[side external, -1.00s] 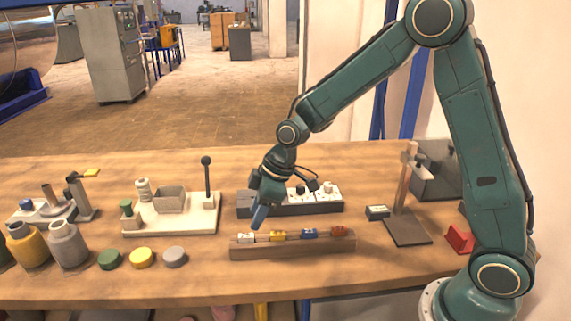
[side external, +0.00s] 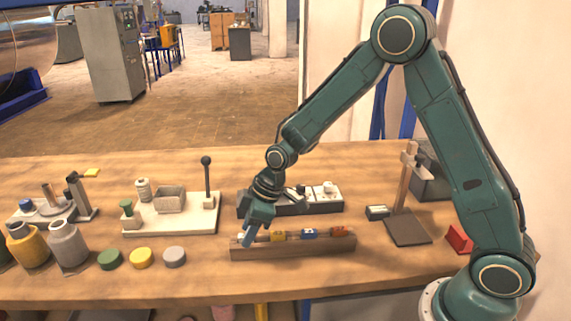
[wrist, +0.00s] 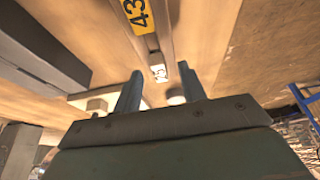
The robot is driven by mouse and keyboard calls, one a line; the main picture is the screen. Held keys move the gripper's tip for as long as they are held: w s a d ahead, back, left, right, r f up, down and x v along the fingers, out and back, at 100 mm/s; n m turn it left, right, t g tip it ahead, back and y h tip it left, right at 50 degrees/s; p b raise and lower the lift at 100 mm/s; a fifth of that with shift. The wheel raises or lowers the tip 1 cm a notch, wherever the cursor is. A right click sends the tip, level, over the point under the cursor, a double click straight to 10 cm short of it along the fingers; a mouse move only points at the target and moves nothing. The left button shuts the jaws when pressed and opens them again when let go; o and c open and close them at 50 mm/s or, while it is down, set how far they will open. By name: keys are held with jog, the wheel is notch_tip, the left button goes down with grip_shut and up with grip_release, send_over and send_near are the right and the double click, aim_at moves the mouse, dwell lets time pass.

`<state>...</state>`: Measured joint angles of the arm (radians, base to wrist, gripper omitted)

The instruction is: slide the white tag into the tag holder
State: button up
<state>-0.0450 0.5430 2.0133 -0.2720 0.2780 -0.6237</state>
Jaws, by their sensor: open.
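The white tag (wrist: 158,74) stands at the left end of a wooden rack (side external: 292,250) and carries dark marks. In the wrist view it appears between the two open fingertips of my gripper (wrist: 160,86). In the side view my gripper (side external: 248,238) points down at the rack's left end and hides most of the white tag. I cannot tell whether the fingers touch it. I cannot tell for certain which fixture is the tag holder; a stand with a post and dark base (side external: 408,228) is to the right of the rack.
A yellow tag (side external: 278,236), a blue tag (side external: 309,233) and an orange tag (side external: 338,231) share the rack. A dark block with white parts (side external: 318,205) lies behind it. Colored discs (side external: 141,258) and jars (side external: 68,246) are at left. A red block (side external: 459,239) is at right.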

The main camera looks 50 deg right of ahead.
dwell(0.4)
grip_shut()
jog(key=shift+r, duration=0.2)
notch_tip(320, 180, up, 20)
jog(key=shift+f, duration=0.15)
dwell(0.6)
dwell(0.4)
